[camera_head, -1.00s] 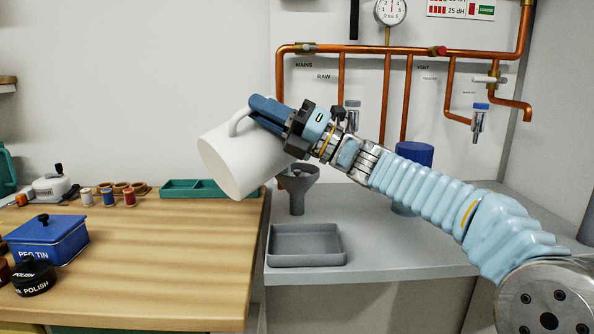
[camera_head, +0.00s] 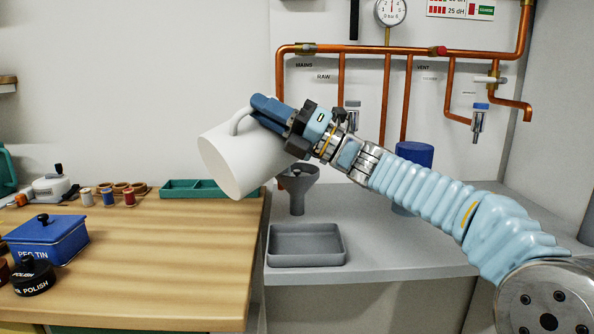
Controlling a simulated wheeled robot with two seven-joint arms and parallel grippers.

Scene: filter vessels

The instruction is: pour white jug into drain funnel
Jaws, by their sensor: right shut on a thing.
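The white jug (camera_head: 245,160) is held in the air by my right gripper (camera_head: 262,114), which is shut on its handle. The jug is tilted, with its round base facing down and left and its upper end toward the right. I cannot see into its mouth. The grey drain funnel (camera_head: 298,190) stands on the grey counter, just right of and below the jug in the picture. Its top is partly hidden behind the jug and gripper. No liquid stream shows. My left gripper is not in view.
A shallow grey tray (camera_head: 306,261) sits on the counter in front of the funnel. A blue cylinder (camera_head: 413,154) stands behind my right arm. Copper pipes (camera_head: 390,50) run along the back wall. The wooden bench (camera_head: 150,270) at left holds a blue peg tin (camera_head: 47,240) and a green tray (camera_head: 190,190).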

